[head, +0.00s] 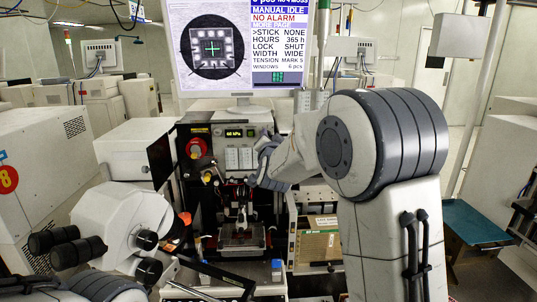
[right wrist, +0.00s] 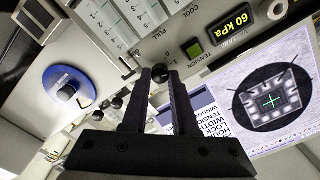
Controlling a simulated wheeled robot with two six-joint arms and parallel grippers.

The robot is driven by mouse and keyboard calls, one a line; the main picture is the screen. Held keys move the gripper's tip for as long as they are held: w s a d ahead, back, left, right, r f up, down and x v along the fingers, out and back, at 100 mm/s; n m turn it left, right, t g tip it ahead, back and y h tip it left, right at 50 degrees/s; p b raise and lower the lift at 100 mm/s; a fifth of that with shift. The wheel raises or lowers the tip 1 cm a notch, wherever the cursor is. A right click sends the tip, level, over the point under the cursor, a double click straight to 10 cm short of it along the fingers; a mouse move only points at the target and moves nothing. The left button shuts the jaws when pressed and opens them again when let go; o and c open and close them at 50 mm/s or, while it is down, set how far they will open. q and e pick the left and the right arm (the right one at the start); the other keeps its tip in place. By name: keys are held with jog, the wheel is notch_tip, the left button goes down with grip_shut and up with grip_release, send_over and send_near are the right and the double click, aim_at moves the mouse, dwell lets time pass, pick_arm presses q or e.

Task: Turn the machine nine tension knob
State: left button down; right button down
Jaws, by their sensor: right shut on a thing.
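The bonding machine (head: 200,130) stands in front of me, with a dark front and a green-lit kPa readout. My right gripper (head: 266,168) reaches its panel from the right. In the right wrist view my right gripper (right wrist: 160,76) has its two dark fingers on either side of a small round black knob (right wrist: 160,72), shut on it. The word TENSION is printed on the panel close by. In the head view the knob is hidden behind the gripper. My left gripper does not show.
A monitor (head: 240,60) above the machine reads MANUAL IDLE, NO ALARM, TENSION MARK 5. A white microscope (head: 125,215) with black eyepieces stands at the left.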

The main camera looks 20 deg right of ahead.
jog(key=m+b, duration=0.7)
jog(key=m, duration=0.3)
jog(key=m+b, duration=0.6)
jog(key=m, duration=0.4)
jog(key=m+b, duration=0.7)
jog(key=m, duration=0.3)
jog(key=shift+f+b, duration=0.3)
jog(key=shift+b, duration=0.05)
jog(key=shift+m, duration=0.4)
jog(key=c, duration=0.7)
grip_release()
jog(key=shift+r, duration=0.1)
